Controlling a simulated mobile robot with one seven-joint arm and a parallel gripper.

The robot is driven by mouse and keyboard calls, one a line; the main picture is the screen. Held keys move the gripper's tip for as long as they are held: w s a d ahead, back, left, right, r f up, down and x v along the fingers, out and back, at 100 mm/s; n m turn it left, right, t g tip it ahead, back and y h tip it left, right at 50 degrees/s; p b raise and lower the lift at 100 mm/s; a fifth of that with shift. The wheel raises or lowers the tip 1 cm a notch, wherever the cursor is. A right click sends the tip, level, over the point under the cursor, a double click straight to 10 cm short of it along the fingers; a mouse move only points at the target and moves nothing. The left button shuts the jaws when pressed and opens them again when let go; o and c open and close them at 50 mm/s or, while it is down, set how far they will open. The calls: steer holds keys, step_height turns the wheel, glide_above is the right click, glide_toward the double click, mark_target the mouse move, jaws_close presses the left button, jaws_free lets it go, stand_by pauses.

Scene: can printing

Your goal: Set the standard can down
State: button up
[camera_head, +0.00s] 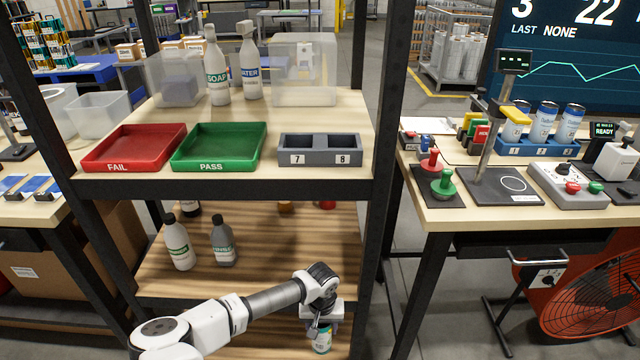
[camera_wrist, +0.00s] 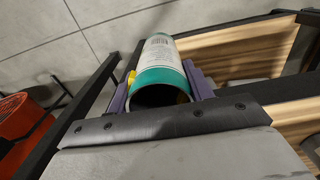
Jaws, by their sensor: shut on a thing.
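The can (camera_head: 322,341) is white with a teal-green band, and my gripper (camera_head: 322,324) is shut on it. In the head view it hangs low in front of the shelf unit, near the right post. In the wrist view the can (camera_wrist: 163,62) lies between the two purple fingers of my gripper (camera_wrist: 163,88), with its dark open-looking teal end toward the camera and its printed side farther off. It seems clear of any surface; the wrist view shows grey floor and shelf boards beyond it.
The upper shelf holds a red FAIL tray (camera_head: 134,167), a green PASS tray (camera_head: 219,166) and a grey two-slot holder (camera_head: 320,150). Bottles (camera_head: 180,243) stand on the lower shelf (camera_head: 290,262). Right, a table carries a stand with a circle-marked plate (camera_head: 512,184) and a blue can rack (camera_head: 540,148).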

mark_target(321, 340)
steer(key=shift+a, duration=0.15)
steer(key=shift+w, duration=0.1)
steer(key=shift+r, duration=0.1)
stand_by(0.4)
steer(key=s, duration=0.3)
steer(key=shift+s+a, duration=0.1)
steer(key=shift+s, duration=0.5)
